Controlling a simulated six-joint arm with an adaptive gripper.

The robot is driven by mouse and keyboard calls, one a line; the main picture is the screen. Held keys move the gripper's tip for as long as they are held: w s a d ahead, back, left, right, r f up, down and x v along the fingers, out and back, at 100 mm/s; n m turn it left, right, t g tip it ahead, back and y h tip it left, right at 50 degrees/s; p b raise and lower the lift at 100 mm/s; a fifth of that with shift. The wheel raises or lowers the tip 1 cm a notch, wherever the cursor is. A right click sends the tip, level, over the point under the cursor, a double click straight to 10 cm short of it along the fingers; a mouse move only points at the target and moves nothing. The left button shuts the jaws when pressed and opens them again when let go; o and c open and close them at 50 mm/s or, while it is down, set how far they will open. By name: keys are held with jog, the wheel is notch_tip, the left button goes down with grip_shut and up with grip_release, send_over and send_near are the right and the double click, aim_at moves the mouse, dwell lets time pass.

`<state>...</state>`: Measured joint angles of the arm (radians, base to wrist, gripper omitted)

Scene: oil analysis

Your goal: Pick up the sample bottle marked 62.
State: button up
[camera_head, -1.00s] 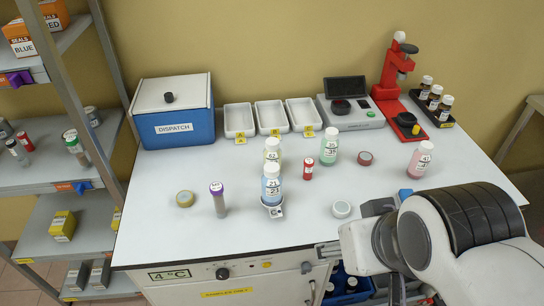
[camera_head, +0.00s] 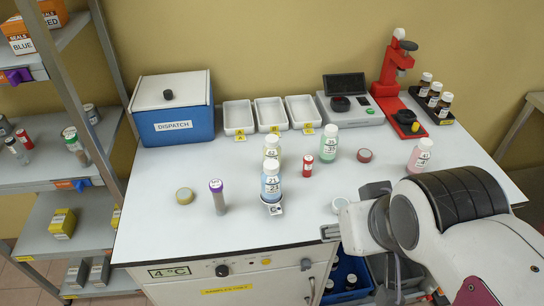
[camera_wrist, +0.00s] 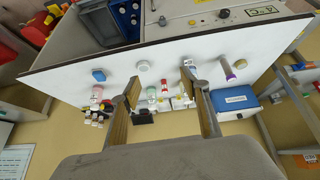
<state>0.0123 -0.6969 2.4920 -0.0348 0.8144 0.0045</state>
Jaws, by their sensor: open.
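Several capped sample bottles stand upright on the white bench: a blue one (camera_head: 270,184), a yellowish one (camera_head: 272,150) behind it, a green one (camera_head: 328,145), and a pink one (camera_head: 419,156) at the right. Their label numbers are too small to read surely, and I cannot make out 62 on any. In the wrist view the pink bottle (camera_wrist: 97,93) is beyond the left finger.
A dispatch box (camera_head: 176,125), trays, scale and red press line the back.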

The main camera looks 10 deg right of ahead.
jog(key=w+d+t+h, duration=0.15)
jog(key=w+d, duration=0.25)
jog(key=w, duration=1)
jog(key=n+t+y, duration=0.4)
jog(key=n+t, duration=0.1)
send_over(274, 144)
jog(key=s+d, duration=0.6)
jog(key=d, duration=0.3)
notch_tip(274, 144, down, 6)
jog(key=w+a+f+n+t+y, duration=0.1)
jog(key=a+f+y, duration=0.4)
jog(key=f+y, duration=0.1)
jog(key=shift+a+f+n+t+y, duration=0.3)
jog(key=shift+n+t+y, duration=0.1)
jog(key=shift+y, duration=0.45)
jog(key=shift+x, duration=1.1)
jog(key=shift+w+a, duration=0.1)
jog(key=shift+w, duration=0.1)
jog(key=shift+w, duration=0.1)
